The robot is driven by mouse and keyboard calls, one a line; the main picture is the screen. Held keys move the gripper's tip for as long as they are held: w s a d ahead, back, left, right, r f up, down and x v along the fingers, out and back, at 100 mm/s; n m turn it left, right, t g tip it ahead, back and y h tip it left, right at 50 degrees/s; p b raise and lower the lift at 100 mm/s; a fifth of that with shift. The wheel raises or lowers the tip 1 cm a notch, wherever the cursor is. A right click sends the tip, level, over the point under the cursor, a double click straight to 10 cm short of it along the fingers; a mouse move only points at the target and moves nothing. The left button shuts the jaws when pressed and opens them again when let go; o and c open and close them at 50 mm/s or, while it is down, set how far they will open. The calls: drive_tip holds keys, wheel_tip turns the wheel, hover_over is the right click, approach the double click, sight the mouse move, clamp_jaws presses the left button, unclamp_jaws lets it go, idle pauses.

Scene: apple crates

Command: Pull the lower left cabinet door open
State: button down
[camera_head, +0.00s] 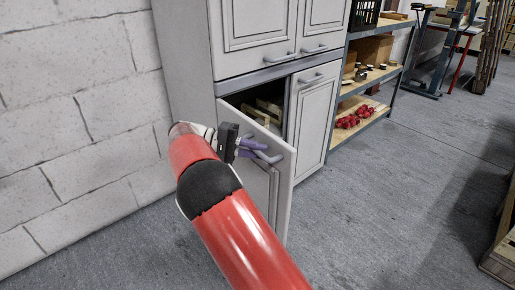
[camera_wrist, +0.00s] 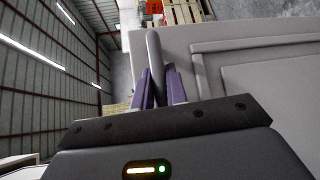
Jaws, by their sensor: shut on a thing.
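The lower left cabinet door (camera_head: 284,199) is part-way open in the head view, swung out from the grey cabinet (camera_head: 189,62). Its panelled face also shows in the wrist view (camera_wrist: 260,75). My gripper (camera_head: 258,148) is at the door's upper free edge, with its purple fingers on either side of the grey door handle (camera_head: 271,158). In the wrist view, my gripper (camera_wrist: 158,88) is shut on the handle (camera_wrist: 154,52), which stands between the fingers. My red arm hides part of the door's lower face.
Through the gap, pale items (camera_head: 267,106) show inside the cabinet. The lower right door (camera_head: 318,108) and the upper doors are shut. A shelf rack (camera_head: 363,108) with red apples (camera_head: 354,118) stands at the right. A white block wall (camera_head: 80,110) is at the left. The floor (camera_head: 390,210) in front is clear.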

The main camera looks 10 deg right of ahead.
drive_tip(key=c, duration=1.4)
unclamp_jaws()
drive_tip(key=shift+w, duration=0.1)
